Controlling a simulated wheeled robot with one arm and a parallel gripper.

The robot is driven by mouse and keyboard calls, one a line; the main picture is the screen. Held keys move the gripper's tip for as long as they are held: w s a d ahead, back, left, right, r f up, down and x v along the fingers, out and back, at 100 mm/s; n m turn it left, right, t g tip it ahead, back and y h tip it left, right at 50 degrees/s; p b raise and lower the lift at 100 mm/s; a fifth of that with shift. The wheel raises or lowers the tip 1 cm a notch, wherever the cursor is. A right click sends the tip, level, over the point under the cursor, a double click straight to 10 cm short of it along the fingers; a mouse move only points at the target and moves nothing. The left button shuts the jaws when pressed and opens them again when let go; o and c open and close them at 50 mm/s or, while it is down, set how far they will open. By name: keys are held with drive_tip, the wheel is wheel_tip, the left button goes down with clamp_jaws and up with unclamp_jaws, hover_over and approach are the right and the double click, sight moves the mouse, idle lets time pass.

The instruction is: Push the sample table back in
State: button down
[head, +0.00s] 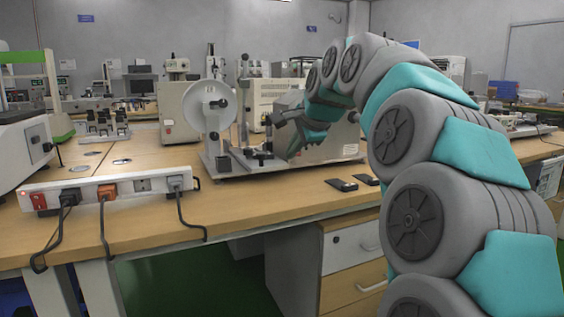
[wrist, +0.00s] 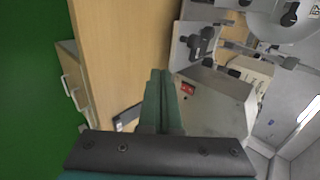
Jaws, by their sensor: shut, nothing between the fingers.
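A grey testing machine with a large white disc (head: 209,105) stands on the wooden bench. A small stage with dark knobs (head: 262,157), which looks like the sample table, sits low beside the disc's stand. In the wrist view a dark-topped fixture (wrist: 203,43), probably the same stage, shows at the upper middle. My gripper (head: 272,120) is above and a little right of the stage, apart from it as far as I can see. In the wrist view its green fingers (wrist: 159,80) are together and empty, over the bench beside the machine's grey housing (wrist: 215,107).
A white power strip (head: 110,190) with plugs and cables lies along the front left of the bench (head: 265,200). Two small dark objects (head: 341,184) lie near the front edge. A drawer cabinet (head: 350,255) stands below. My arm fills the right side.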

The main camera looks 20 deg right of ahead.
sight(270, 167)
drive_tip(key=x, duration=0.9)
drive_tip(key=shift+w+f, duration=0.15)
drive_tip(key=shift+f, duration=0.1)
drive_tip(key=shift+w, duration=2)
drive_tip(key=shift+w, duration=0.15)
drive_tip(key=shift+w+r, duration=0.1)
drive_tip(key=shift+w, duration=0.25)
drive_tip(key=w+p, duration=0.6)
drive_tip(key=w, duration=0.5)
drive_tip(key=shift+p, duration=0.3)
drive_tip(key=shift+s, duration=0.1)
